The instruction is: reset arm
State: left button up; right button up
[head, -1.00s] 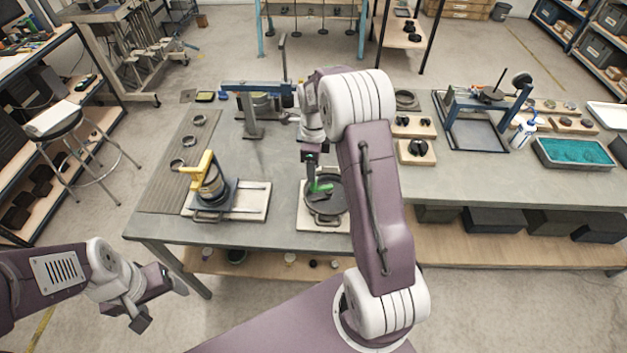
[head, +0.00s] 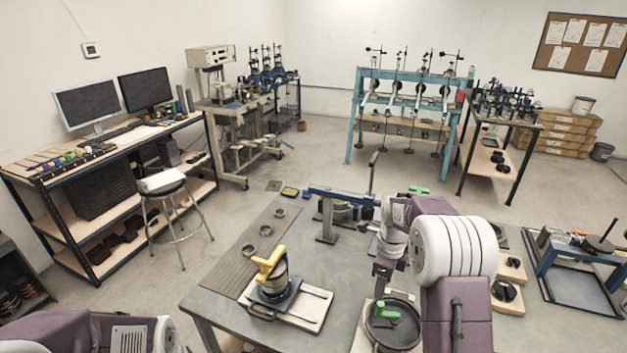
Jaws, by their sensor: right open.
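My right arm comes in from the lower right and its elbow covers part of the bench. My right gripper (head: 383,272) points down just above a green handle-like piece (head: 383,312). It is open; I cannot tell whether its fingertips touch the green piece. The green piece is over a round dark dish (head: 408,335) on a pale board. My left arm shows only at the bottom left corner, and its gripper is out of the picture.
A yellow-handled mould (head: 270,270) stands on a board to the left. A stool (head: 166,200) and desk stand left. Bare floor lies behind the bench.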

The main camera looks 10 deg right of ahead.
jog(key=s+a+f+n+b, duration=0.2)
jog(key=s+a+n+b, duration=0.2)
jog(key=s+a+n, duration=0.45)
jog(key=s+a+f+n+t, duration=0.1)
jog(key=s+f+n, duration=0.4)
jog(key=s+n, duration=0.5)
jog(key=n, duration=0.7)
jog(key=shift+a+b, duration=0.2)
jog(key=shift+b, duration=0.2)
